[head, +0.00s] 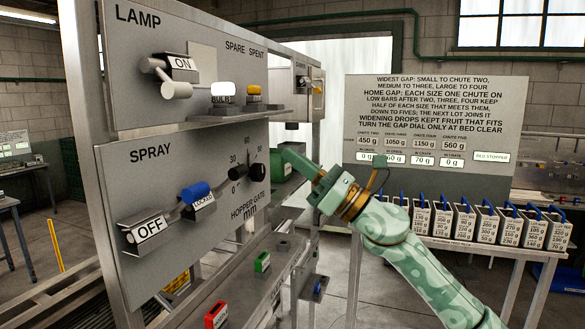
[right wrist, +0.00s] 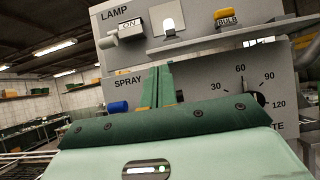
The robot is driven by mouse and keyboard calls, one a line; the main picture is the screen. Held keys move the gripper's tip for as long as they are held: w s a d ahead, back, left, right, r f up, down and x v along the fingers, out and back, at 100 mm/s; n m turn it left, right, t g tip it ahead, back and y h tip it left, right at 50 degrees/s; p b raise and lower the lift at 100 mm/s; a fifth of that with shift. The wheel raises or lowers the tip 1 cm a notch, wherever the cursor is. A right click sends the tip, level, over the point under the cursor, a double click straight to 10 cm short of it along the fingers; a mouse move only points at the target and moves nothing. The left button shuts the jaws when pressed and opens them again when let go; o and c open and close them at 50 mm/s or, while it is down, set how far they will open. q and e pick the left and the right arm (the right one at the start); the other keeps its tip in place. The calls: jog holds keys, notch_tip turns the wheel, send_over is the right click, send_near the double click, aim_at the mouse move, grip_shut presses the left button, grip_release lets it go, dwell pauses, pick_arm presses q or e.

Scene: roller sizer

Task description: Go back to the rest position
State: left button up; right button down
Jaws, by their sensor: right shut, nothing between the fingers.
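My right gripper (head: 298,163) is green, shut and empty. It reaches in from the right, its fingers pointing left near the black hopper gate dial (head: 240,172) on the grey control panel (head: 190,140). Any gap between fingers and dial is hard to judge. In the right wrist view the closed fingers (right wrist: 158,88) stand up in front of the panel, left of the dial numbers. My left gripper is not in view.
The lamp switch (head: 180,64) reads ON. A shelf on the panel holds a white lamp (head: 223,89). Several labelled weight boxes (head: 465,220) line a bench below a sign board (head: 430,115).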

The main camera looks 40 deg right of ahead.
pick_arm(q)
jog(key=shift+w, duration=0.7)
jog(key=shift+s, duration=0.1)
